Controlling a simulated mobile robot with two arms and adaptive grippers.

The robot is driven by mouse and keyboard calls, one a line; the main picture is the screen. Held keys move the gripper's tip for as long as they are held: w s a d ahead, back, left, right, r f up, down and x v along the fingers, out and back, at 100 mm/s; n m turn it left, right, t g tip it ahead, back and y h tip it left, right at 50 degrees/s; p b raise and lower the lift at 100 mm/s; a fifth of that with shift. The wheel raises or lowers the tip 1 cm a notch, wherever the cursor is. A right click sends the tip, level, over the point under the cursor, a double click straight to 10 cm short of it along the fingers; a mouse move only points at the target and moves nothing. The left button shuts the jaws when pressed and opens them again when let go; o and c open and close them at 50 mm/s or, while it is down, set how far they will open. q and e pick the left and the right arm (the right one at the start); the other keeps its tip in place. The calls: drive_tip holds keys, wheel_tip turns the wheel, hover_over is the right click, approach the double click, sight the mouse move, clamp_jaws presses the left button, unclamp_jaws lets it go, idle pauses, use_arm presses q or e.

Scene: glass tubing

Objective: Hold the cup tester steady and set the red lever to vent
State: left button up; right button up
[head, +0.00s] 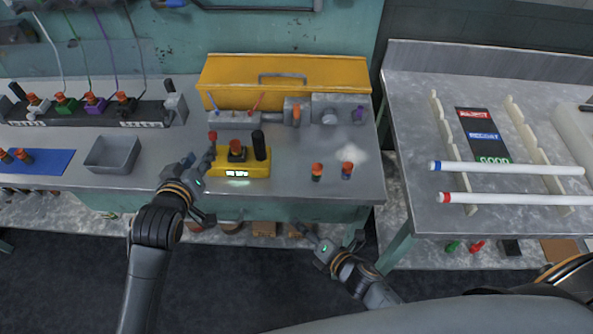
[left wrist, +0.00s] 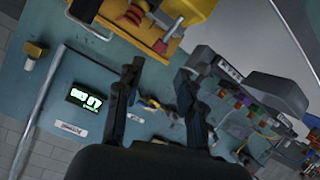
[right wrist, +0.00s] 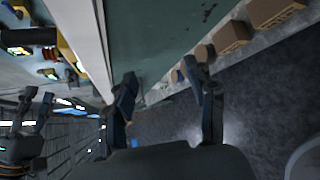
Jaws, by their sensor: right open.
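The cup tester (head: 262,170) is a yellow-based unit near the front edge of the bench, with a lit display on its front. A dark cup with a red-orange part (head: 236,152) sits in its middle, and a black upright handle (head: 259,145) stands at its right. The red lever knob (head: 212,135) stands up at its left end. My left gripper (head: 198,162) is open and empty, just left of the tester; contact cannot be told. My right gripper (head: 308,232) is open and empty, in front of the bench edge, below and right of the tester.
A yellow toolbox (head: 330,72) and grey fixtures stand behind the tester. A grey tray (head: 112,154) lies to the left. A second table (head: 410,180) with glass tubes on racks stands at right.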

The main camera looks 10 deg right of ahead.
drive_tip(key=w+a+r+n+t+y, duration=0.1)
drive_tip(key=a+r+n+y, duration=0.25)
drive_tip(key=r+n, duration=0.45)
drive_tip(key=n+t, duration=0.2)
drive_tip(key=n, duration=0.5)
approach(262, 143)
drive_tip(key=x, duration=1.1)
drive_tip(key=shift+w+a, duration=0.15)
drive_tip(key=shift+w, duration=0.15)
drive_tip(key=shift+m, duration=0.3)
